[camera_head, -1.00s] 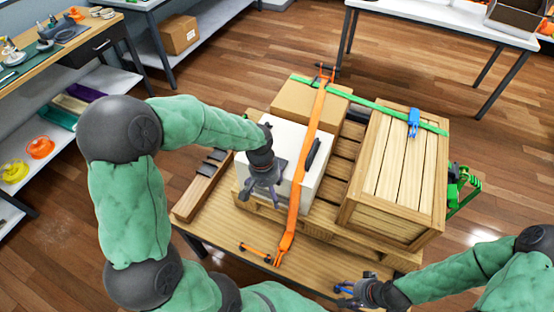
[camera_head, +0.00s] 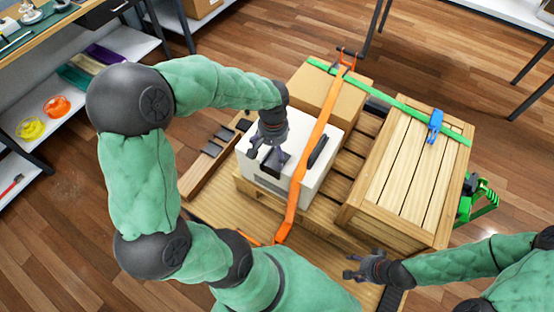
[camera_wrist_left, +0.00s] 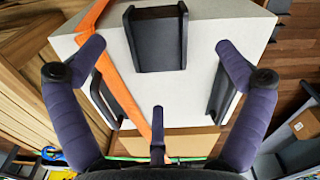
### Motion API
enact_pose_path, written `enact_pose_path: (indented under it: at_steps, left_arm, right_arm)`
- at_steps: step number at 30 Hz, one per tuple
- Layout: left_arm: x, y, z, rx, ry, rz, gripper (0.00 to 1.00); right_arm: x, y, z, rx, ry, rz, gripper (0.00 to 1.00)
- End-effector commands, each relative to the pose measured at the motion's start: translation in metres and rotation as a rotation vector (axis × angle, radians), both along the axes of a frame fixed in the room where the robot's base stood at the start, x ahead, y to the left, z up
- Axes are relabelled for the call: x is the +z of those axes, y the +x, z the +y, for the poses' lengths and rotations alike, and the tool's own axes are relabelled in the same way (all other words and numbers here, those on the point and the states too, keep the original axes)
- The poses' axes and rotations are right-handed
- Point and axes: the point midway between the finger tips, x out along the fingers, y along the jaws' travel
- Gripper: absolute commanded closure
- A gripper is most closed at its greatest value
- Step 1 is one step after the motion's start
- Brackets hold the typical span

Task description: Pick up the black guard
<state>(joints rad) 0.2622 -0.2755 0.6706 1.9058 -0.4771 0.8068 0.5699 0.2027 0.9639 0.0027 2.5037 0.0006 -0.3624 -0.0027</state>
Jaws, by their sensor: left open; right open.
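A white box (camera_head: 312,185) stands on the wooden pallet with black guards on it. In the left wrist view one black guard (camera_wrist_left: 155,38) lies on the box top, and two more stand at its left (camera_wrist_left: 105,100) and right (camera_wrist_left: 222,95). In the head view a black guard (camera_head: 318,151) shows beside the orange strap. Contact cannot be told. My right gripper (camera_head: 364,268) is open and empty near the table's front.
An orange strap (camera_head: 306,160) crosses the box and cardboard carton (camera_head: 345,97). A green strap (camera_head: 390,110) with a blue clip (camera_head: 435,124) crosses the wooden crate (camera_head: 400,190). Several dark pieces lie on a wooden rail (camera_head: 205,175) left of the box.

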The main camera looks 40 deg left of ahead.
Motion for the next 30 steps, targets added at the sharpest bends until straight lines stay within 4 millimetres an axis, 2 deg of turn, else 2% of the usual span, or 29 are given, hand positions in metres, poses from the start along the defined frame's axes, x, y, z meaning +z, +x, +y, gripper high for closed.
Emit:
enact_pose_path:
  at_steps: [8, 16, 24, 25, 26, 30]
  left_arm:
    - [-0.016, 0.004, 0.000, -0.001, 0.000, 0.000, 0.00]
    - [-0.052, 0.011, -0.001, 0.000, -0.001, 0.002, 0.00]
    - [-0.056, 0.011, -0.001, 0.000, 0.000, -0.002, 0.00]
    - [-0.056, 0.011, -0.001, 0.000, 0.000, -0.002, 0.03]
    - [-0.056, 0.011, -0.001, 0.000, 0.000, -0.002, 0.11]
    - [-0.056, 0.011, -0.001, -0.001, 0.000, -0.001, 0.51]
  right_arm:
    - [-0.005, 0.000, 0.000, 0.000, 0.000, -0.001, 0.43]
    - [-0.016, 0.000, 0.000, 0.000, 0.000, -0.001, 0.43]
    - [-0.016, 0.000, 0.000, 0.000, 0.000, -0.001, 0.43]
    - [-0.016, 0.001, 0.000, 0.000, 0.000, -0.001, 0.43]
    - [-0.016, 0.001, 0.000, 0.000, 0.000, -0.001, 0.43]
    - [-0.016, 0.000, 0.000, 0.000, 0.000, -0.001, 0.43]
